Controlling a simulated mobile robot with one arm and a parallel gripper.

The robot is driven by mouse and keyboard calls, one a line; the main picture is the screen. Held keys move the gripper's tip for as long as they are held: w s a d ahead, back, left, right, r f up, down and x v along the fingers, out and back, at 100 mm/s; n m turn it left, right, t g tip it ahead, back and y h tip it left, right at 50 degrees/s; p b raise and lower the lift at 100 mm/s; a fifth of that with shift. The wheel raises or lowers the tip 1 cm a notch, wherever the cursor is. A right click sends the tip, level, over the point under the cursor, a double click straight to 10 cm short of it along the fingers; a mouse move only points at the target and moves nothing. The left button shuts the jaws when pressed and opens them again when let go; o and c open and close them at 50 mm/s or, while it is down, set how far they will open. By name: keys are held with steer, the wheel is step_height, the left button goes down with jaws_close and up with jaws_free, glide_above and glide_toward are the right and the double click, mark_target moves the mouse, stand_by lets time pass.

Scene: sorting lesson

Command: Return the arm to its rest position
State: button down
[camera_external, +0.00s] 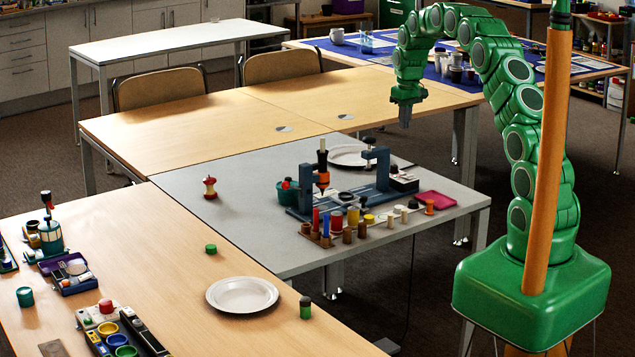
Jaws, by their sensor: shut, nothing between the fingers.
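My green arm rises from its green base at the right and arches up and over to the left. My gripper (406,113) hangs pointing down at the arm's end, above the right part of the far wooden table. It is shut and holds nothing. It is apart from every object in view.
A grey table (225,231) holds a blue stand (338,199), a red apple core (210,187) and several small coloured pieces. A white plate (242,295) lies on the near wooden table. A wooden pole (546,170) stands before my base. The far wooden table (215,120) is mostly clear.

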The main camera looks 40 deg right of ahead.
stand_by(0.3)
steer(key=s+a+r+g, duration=0.1)
steer(key=s+a+r, duration=0.6)
steer(key=s, duration=0.4)
steer(key=s+a+r, duration=0.7)
steer(key=s, duration=0.4)
steer(key=s+a+g, duration=0.1)
steer(key=s+a, duration=0.2)
steer(key=s, duration=1.3)
steer(key=s+a, duration=0.4)
steer(key=s, duration=1.2)
steer(key=shift+s+f+g, duration=0.25)
steer(key=shift+s+g, duration=0.05)
steer(key=shift+g, duration=0.1)
steer(key=shift+w+a, duration=0.1)
steer(key=shift+a, duration=0.05)
